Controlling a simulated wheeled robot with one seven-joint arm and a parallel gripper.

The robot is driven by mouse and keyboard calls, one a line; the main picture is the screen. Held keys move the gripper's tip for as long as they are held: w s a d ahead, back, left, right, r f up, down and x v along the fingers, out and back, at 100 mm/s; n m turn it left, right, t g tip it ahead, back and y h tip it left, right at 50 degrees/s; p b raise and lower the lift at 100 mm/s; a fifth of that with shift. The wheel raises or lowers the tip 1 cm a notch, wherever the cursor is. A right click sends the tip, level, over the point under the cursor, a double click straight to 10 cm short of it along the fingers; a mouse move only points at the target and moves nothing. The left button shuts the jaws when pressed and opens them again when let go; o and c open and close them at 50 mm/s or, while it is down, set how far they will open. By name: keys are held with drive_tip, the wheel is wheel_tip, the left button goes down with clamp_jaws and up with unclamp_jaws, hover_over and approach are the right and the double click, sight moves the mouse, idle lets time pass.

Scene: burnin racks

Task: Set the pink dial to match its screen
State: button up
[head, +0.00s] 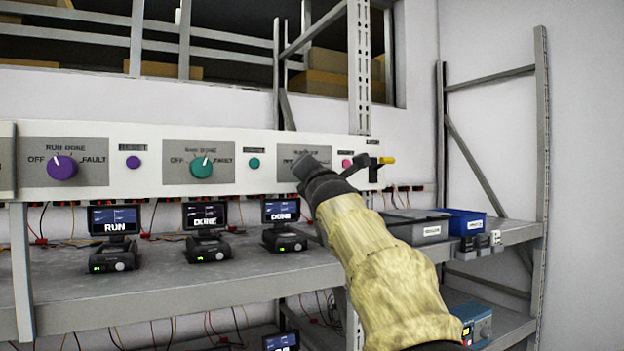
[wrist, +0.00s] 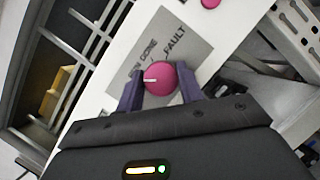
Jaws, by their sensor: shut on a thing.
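The pink dial (wrist: 161,79) sits on its grey label plate (wrist: 178,38) in the wrist view. My gripper (wrist: 160,92) is shut on it, one dark finger on each side. The dial's white mark points left in the wrist view, roughly toward the RUN end of the tilted RUN DONE lettering; OFF is hidden. In the head view my gripper (head: 306,172) covers the dial at the third plate (head: 304,151). The screen (head: 282,210) below that plate appears to read DONE.
A purple dial (head: 62,167) and a teal dial (head: 201,167) are to the left, above screens reading RUN (head: 114,220) and DONE (head: 204,215). A pink button (head: 347,163) and a yellow-tipped black fitting (head: 378,163) are close right of my gripper. Bins (head: 464,222) stand on the shelf.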

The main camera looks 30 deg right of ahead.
drive_tip(key=shift+r+m+g+p, duration=0.1)
drive_tip(key=shift+m+g+p, duration=0.85)
drive_tip(key=shift+m, duration=1.1)
drive_tip(key=shift+m+g+p, duration=0.6)
drive_tip(key=shift+m+p, duration=0.7)
drive_tip(key=shift+m, duration=0.7)
drive_tip(key=shift+r+m+g+p, duration=0.1)
drive_tip(key=shift+m+g+p, duration=0.85)
drive_tip(key=shift+m, duration=1.1)
drive_tip(key=shift+f, duration=0.15)
drive_tip(key=o, duration=1)
drive_tip(key=shift+s, duration=0.15)
